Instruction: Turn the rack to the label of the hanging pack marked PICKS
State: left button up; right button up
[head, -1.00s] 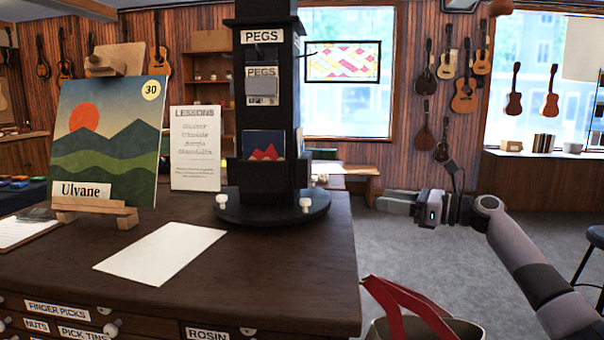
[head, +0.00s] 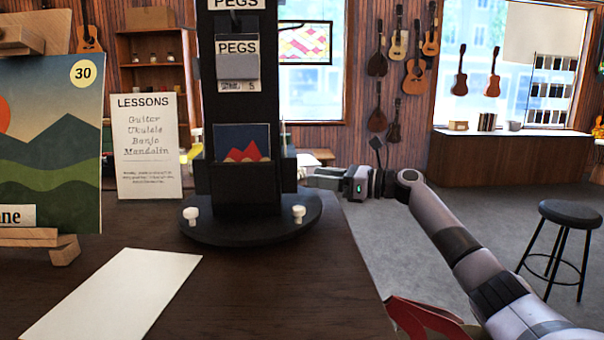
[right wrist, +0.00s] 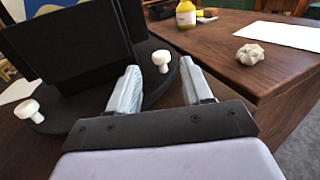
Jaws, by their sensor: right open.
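The black rack (head: 240,110) stands on a round base at the counter's right end. Its front face carries a hanging pack (head: 238,68) labelled PEGS, with another PEGS label cut off above. I see no PICKS label. White knobs stand on the base rim, at front left (head: 190,214) and front right (head: 298,213). My right gripper (head: 312,178) is open, behind and right of the rack. In the right wrist view a white knob (right wrist: 161,60) appears between its fingertips (right wrist: 160,68); contact is unclear. Another knob (right wrist: 27,108) is at left there. My left gripper is out of view.
A painting (head: 60,130) on an easel and a LESSONS sign (head: 149,145) stand left of the rack. A white sheet (head: 115,295) lies in front. A yellow bottle (right wrist: 186,14) and a pale lump (right wrist: 250,54) are on nearby surfaces. A stool (head: 570,215) stands at right.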

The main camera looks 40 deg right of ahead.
jog(key=shift+p+x, duration=0.45)
jog(key=shift+x, duration=1.9)
grip_shut()
